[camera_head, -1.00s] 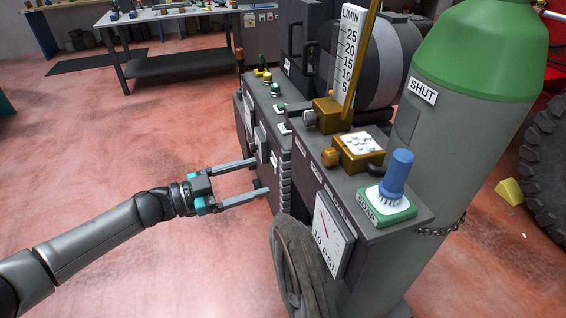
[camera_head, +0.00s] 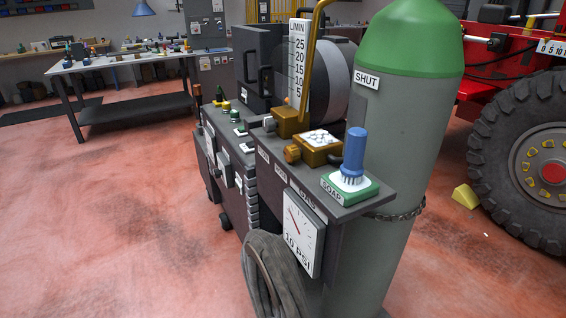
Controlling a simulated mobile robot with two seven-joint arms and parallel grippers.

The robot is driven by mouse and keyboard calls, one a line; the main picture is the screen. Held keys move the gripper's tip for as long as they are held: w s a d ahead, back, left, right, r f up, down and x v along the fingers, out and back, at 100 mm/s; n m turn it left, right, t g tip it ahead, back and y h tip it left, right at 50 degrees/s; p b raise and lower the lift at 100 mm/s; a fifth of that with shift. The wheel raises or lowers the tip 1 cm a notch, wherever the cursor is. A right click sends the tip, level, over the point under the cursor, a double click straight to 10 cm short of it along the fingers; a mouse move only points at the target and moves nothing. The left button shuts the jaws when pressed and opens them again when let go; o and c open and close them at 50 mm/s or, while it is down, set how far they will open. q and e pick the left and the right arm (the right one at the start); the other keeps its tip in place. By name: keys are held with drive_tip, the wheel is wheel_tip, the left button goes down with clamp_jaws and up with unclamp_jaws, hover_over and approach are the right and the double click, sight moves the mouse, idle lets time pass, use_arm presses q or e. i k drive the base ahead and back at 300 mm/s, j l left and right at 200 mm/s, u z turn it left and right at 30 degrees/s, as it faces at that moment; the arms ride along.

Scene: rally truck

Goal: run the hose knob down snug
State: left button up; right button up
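A brass block (camera_head: 318,148) with a white-topped face sits on the dark cart's shelf, with a round brass knob (camera_head: 292,153) on its left side. A second brass fitting (camera_head: 290,122) stands behind it under the L/MIN flow scale (camera_head: 298,62), with a grey knob (camera_head: 264,124) at its left. I cannot tell for sure which is the hose knob, or how tight any knob is. A dark coiled hose (camera_head: 270,275) hangs at the cart's front, below the 10 PSI gauge (camera_head: 303,234). Neither of my grippers is in view.
A green-topped gas cylinder (camera_head: 402,150), labelled SHUT, is chained beside the cart. A blue brush (camera_head: 354,155) stands on the green SOAP tray (camera_head: 365,191) at the shelf's edge. A red truck's wheel (camera_head: 545,160) is at right. The floor left of the cart is clear.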

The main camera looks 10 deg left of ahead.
sight(292, 154)
drive_tip(key=k+z, duration=0.2)
drive_tip(key=z, duration=0.2)
drive_tip(key=k+l+z, duration=0.1)
drive_tip(key=z, duration=0.35)
drive_tip(key=k+z, duration=0.1)
drive_tip(key=z, duration=3.35)
drive_tip(key=k+j+z, duration=0.25)
drive_tip(key=k, duration=0.3)
drive_tip(key=k+z, duration=0.25)
drive_tip(key=k, duration=0.3)
drive_tip(key=k+j, duration=0.1)
drive_tip(key=k, duration=1.3)
